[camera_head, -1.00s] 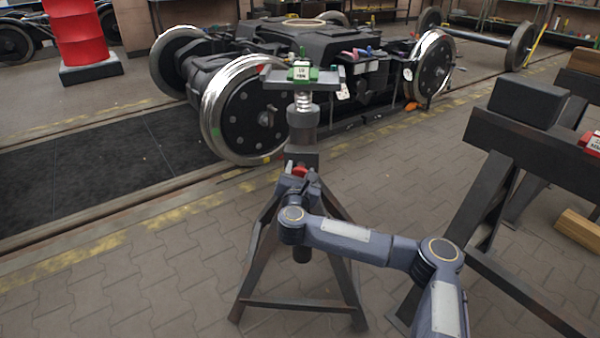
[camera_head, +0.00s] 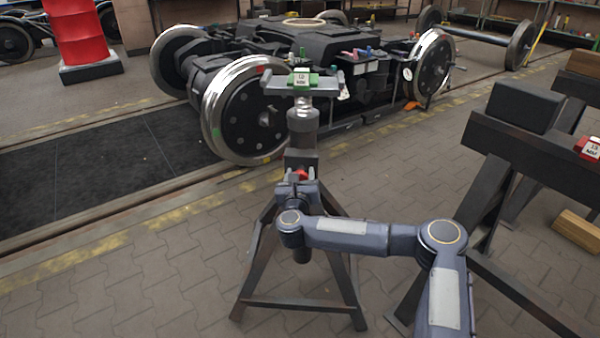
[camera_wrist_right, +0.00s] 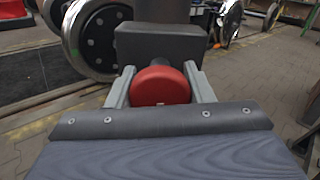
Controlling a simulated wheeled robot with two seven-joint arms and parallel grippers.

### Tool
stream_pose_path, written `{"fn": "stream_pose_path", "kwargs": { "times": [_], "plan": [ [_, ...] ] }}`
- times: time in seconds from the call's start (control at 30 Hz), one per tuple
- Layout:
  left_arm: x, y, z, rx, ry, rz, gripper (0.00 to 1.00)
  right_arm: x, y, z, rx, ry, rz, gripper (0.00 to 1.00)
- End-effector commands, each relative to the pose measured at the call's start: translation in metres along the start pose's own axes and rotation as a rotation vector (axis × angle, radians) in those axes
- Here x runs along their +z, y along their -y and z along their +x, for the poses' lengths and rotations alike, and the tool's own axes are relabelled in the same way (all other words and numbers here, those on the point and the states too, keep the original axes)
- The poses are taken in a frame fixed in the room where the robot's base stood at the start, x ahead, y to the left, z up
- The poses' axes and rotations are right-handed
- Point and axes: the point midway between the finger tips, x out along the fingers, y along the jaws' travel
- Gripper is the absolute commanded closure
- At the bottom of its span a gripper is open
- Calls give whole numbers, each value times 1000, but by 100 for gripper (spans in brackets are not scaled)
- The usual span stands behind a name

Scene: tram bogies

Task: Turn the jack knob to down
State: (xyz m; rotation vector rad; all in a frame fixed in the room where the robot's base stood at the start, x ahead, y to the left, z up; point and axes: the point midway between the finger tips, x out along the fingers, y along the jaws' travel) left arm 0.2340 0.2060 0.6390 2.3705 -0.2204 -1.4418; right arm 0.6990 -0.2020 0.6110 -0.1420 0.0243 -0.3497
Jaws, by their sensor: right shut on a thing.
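The jack (camera_head: 303,120) stands upright on a dark tripod stand, with a small green and white item (camera_head: 303,79) on its top plate. Its red knob (camera_head: 301,175) sits on the front of the dark block below the column. In the right wrist view the knob (camera_wrist_right: 160,86) is round and lies between the two grey fingers. My right gripper (camera_head: 299,184) reaches it from the front and is shut on it. The fingers hide the knob's sides, and I see no marking of its position. My left gripper is not in view.
A tram bogie (camera_head: 290,60) with shiny wheels stands on the track just behind the jack. A dark trestle (camera_head: 500,150) with a block on top stands at the right. A red barrel (camera_head: 76,35) is at the back left. The paved floor at front left is clear.

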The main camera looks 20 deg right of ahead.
Motion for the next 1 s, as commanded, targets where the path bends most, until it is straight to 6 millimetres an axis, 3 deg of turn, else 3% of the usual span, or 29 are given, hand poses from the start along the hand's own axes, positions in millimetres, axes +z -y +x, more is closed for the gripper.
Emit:
{"fn": "stream_pose_path", "kwargs": {
  "times": [1.0],
  "plan": [
    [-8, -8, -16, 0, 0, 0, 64, -1, 0, -1, 2, -2, -971, 76]
  ]
}}
